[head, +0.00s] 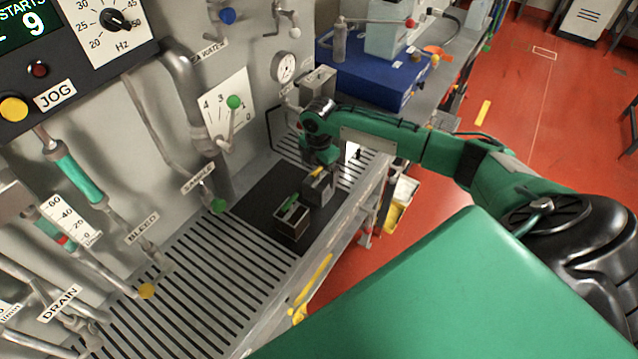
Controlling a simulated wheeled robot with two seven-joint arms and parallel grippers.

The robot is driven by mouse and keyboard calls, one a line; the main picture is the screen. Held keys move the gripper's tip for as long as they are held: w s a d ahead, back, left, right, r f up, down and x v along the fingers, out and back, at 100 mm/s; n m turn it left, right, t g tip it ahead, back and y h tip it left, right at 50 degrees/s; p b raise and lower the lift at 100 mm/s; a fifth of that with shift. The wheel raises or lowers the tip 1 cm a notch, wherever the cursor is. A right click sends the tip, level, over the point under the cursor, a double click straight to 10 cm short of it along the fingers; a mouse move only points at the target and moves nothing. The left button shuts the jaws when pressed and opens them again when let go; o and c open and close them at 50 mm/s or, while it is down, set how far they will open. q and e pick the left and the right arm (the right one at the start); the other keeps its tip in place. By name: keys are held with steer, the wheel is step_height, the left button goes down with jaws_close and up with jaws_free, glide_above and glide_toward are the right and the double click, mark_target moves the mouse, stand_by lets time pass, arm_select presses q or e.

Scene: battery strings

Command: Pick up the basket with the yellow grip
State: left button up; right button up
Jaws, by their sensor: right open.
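The basket with the yellow grip (318,187) is a small grey box on the black mat (258,190) by the machine. Its yellow grip shows just under my right gripper (319,166). The right gripper is open and points down over this basket. Whether its fingers are around the grip or only above it is too small to tell. A second basket with a green grip (291,222) stands close by on the mat, nearer to me and to the left. My left gripper is not in view.
The slatted bench (180,310) is bare at the near left. Levers with a green knob (218,205) and an orange knob (146,291) stick out above it. A blue box (365,75) stands behind my right arm. The red floor is open at right.

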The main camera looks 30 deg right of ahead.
mark_target(319, 182)
step_height(319, 182, down, 2)
steer(key=shift+f+p, duration=0.1)
steer(key=shift+p, duration=0.25)
steer(key=shift+f, duration=0.4)
steer(key=c, duration=1.5)
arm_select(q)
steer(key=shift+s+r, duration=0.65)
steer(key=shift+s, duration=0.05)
arm_select(e)
steer(key=shift+r, duration=0.2)
